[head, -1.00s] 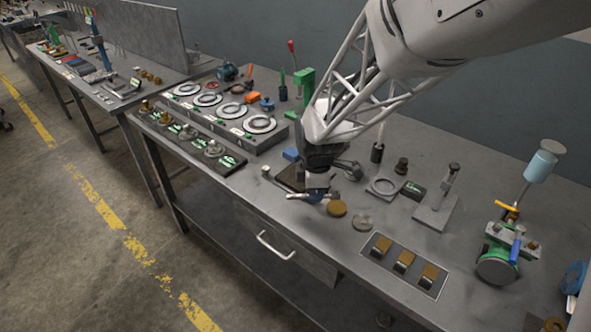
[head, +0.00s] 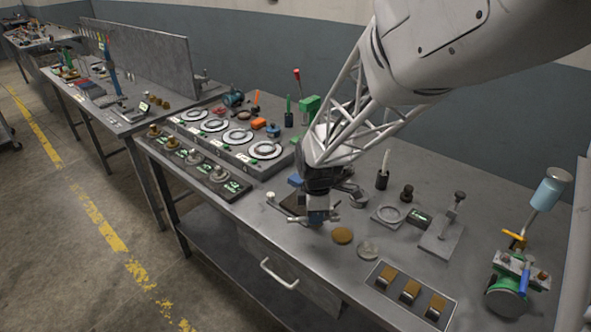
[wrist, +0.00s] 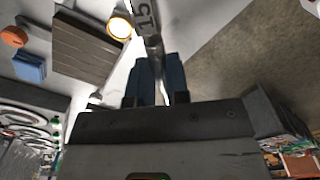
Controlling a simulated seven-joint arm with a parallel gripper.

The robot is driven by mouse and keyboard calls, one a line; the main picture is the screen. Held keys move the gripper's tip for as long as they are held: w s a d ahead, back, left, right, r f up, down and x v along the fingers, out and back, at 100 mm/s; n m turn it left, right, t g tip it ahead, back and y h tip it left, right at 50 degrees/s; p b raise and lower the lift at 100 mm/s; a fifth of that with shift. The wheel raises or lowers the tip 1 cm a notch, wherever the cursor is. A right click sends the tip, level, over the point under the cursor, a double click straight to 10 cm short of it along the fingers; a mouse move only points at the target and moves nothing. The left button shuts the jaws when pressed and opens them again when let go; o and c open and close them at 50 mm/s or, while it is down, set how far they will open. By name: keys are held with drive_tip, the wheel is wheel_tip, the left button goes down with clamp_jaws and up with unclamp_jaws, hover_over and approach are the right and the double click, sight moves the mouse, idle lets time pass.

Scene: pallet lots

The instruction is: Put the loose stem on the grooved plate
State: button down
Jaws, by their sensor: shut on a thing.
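My gripper (wrist: 156,82) is shut on a grey metal stem (wrist: 153,43), seen end-on beyond the blue fingers in the wrist view. A flat grey part marked "15" (wrist: 146,15) shows at its far end; I cannot tell whether it belongs to the stem. In the head view my gripper (head: 318,218) is low over the bench's front edge, and the stem is hard to make out. The dark grooved plate (wrist: 90,42) lies to the left of the fingers in the wrist view.
A small pale-topped post (head: 270,197) stands left of the plate. A brass disc (head: 342,236) and a clear grey disc (head: 368,249) lie right of my gripper. A tray of brass-topped blocks (head: 378,276) is further right. A blue block (head: 295,180) is behind.

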drive_tip(key=w, duration=0.4)
drive_tip(key=w+a, duration=0.1)
drive_tip(key=w, duration=0.3)
drive_tip(key=w+f, duration=0.1)
drive_tip(key=w, duration=0.3)
drive_tip(key=shift+w+a, duration=0.35)
drive_tip(key=shift+a, duration=0.05)
drive_tip(key=shift+f, duration=0.1)
drive_tip(key=shift+f, duration=1.7)
drive_tip(key=shift+f, duration=0.1)
drive_tip(key=c, duration=1.1)
unclamp_jaws()
drive_tip(key=shift+f, duration=0.1)
drive_tip(key=shift+r, duration=0.2)
wheel_tip(320, 180, up, 12)
